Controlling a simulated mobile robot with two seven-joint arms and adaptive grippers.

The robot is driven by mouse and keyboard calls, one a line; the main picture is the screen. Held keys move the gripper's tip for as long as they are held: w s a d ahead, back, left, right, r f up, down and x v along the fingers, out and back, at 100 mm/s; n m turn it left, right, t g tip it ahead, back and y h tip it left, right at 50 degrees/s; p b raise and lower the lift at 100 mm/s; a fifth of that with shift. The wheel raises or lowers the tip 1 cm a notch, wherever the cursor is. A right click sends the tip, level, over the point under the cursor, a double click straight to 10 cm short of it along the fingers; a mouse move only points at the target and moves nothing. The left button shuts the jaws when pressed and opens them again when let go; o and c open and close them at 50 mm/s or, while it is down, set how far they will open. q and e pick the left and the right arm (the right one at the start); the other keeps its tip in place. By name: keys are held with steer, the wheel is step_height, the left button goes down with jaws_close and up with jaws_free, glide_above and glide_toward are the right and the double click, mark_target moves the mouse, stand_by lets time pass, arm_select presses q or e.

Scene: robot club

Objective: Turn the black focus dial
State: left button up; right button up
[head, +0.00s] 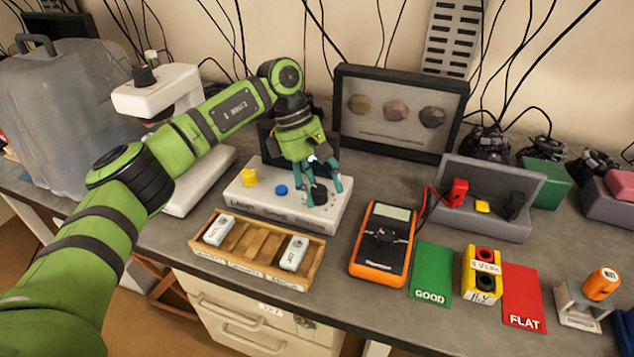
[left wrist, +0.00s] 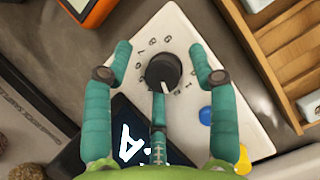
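The black focus dial (head: 319,194) sits on top of a white control box (head: 246,202). In the left wrist view the dial (left wrist: 164,71) is round with a white pointer line, and small marks ring it on the white face. My left gripper (head: 322,196) has teal fingers pointing down over the dial. In the left wrist view the gripper (left wrist: 160,52) is open, with one finger on each side, apart from the dial. A third, middle finger ends by the dial's near edge; I cannot tell if it touches. My right gripper is not in view.
A yellow knob (head: 249,177) and a blue button (head: 281,190) share the box. A dark screen with a white letter A (left wrist: 135,140) stands close behind. A wooden tray (head: 255,243) lies in front, an orange multimeter (head: 383,244) to the right, a microscope (head: 160,92) left.

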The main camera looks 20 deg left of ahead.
arm_select(q)
steer(key=shift+a, duration=0.1)
steer(key=shift+w+a, duration=0.1)
steer(key=shift+w+a+r, duration=0.1)
steer(key=shift+a+r, duration=0.1)
steer(key=shift+r, duration=0.15)
steer(key=v, duration=1.1)
steer(key=shift+d, duration=0.2)
steer(key=shift+r, duration=0.15)
